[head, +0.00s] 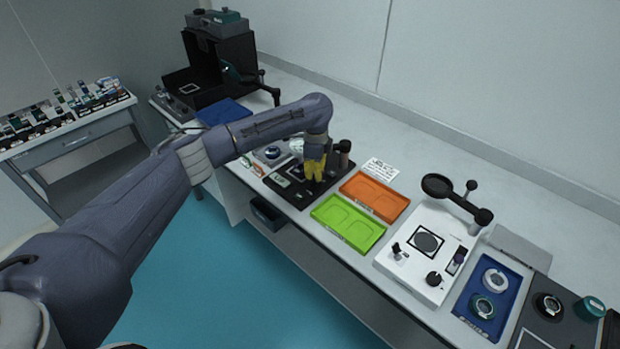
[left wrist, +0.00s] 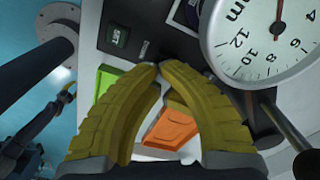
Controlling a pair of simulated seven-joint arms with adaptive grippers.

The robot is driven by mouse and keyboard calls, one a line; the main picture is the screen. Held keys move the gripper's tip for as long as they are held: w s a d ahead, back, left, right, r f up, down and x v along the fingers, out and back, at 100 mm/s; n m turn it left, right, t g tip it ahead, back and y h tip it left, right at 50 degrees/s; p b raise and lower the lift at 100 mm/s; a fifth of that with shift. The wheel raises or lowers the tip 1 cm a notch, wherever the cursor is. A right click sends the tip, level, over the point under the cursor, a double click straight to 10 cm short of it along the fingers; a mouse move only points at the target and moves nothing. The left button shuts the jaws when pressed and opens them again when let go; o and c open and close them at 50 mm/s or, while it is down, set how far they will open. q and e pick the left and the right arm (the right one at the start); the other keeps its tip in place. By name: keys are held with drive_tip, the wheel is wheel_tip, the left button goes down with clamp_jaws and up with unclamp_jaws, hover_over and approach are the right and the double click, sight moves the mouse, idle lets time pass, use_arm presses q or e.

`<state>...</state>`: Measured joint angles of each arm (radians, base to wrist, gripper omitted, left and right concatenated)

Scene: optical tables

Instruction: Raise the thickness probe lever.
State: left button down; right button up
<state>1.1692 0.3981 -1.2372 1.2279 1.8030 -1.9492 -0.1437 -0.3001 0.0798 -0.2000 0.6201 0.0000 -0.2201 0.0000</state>
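My left gripper (head: 314,180) points down over the black base (head: 289,193) of the thickness gauge. In the left wrist view its yellow fingers (left wrist: 158,67) are drawn together at the tips, with nothing seen held between them. The white round dial (left wrist: 265,45), marked mm, is close beside the fingers at the upper right. A metal rod with a dark end (left wrist: 280,125) lies to the right of the fingers; I cannot tell whether it is the probe lever. In the head view the arm and fingers partly hide the gauge. My right gripper is not in view.
A green tray (head: 347,222) and an orange tray (head: 375,197) lie right of the gauge. Beyond them are a white instrument (head: 426,284) and a blue tray (head: 470,318). A black box instrument (head: 225,62) stands at the far left end. The wall runs behind the table.

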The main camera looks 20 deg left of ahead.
use_arm(q)
drive_tip(key=shift+a+f, duration=0.2)
drive_tip(key=shift+a, duration=0.05)
wheel_tip(320, 180, up, 7)
drive_tip(key=s, duration=0.1)
drive_tip(key=shift+r, duration=0.15)
idle(0.6)
drive_tip(key=shift+a, duration=0.1)
